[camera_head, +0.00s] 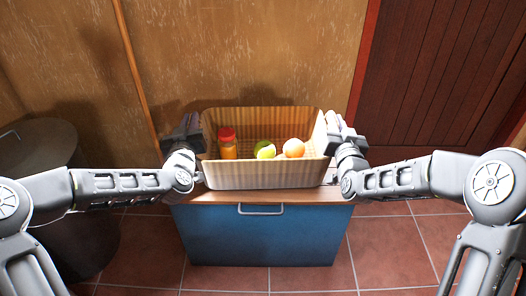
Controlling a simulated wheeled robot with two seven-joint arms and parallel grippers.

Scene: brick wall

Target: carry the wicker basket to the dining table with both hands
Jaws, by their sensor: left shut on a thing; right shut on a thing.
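The wicker basket (262,177) is a light tan, open-topped box with ribbed walls. It is at the middle of the view, on or just above the wooden top of a blue cabinet; I cannot tell whether it touches. My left gripper (196,135) is shut on the basket's left side. My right gripper (330,132) is shut on its right side. The fingertips are partly hidden by the wrists and the basket rim. No dining table is in view.
The blue cabinet (262,236) with a wooden top (180,197) and grey handle stands below the basket. A dark round bin (40,150) stands at the left. A wooden wall and a dark red door (440,70) are behind. Tiled floor (395,250) is free at the right.

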